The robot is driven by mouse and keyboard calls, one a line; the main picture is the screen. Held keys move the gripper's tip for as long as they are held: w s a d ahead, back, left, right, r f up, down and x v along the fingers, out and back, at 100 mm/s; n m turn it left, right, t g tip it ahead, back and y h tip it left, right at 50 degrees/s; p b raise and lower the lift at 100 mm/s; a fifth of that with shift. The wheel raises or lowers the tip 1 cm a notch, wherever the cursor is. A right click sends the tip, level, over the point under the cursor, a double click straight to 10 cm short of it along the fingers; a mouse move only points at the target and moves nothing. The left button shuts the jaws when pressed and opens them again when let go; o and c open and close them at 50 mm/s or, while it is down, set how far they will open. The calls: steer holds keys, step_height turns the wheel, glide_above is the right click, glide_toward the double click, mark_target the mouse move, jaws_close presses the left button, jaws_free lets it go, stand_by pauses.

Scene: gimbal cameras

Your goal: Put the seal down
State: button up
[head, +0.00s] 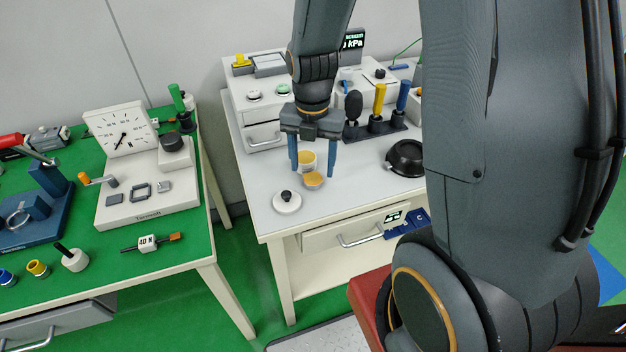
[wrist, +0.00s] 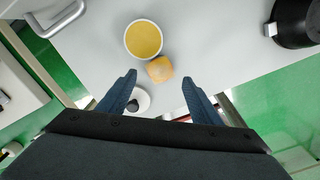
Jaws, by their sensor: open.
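My gripper (head: 312,172) is open, its blue fingers pointing down over the white table (head: 360,190). A white lid with a black knob (head: 287,202) lies in front, partly hidden by a finger in the wrist view (wrist: 139,101).
A black round dish (head: 405,157) stands to the right. Behind it is a dark rack (head: 376,128) with yellow- and blue-handled tools. White drawer units (head: 262,105) stand at the back. A green-topped bench (head: 190,240) with a dial gauge (head: 122,133) is to the left.

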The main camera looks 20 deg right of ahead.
mark_target(313, 178)
steer(key=shift+w+d+f+p, duration=0.1)
steer(key=shift+f+p, duration=0.1)
steer(key=shift+f, duration=0.85)
steer(key=shift+w+d+f+p, duration=0.1)
steer(key=shift+f+p, duration=0.1)
steer(key=shift+f, duration=0.8)
steer(key=c, duration=1.4)
steer(key=shift+c, duration=0.2)
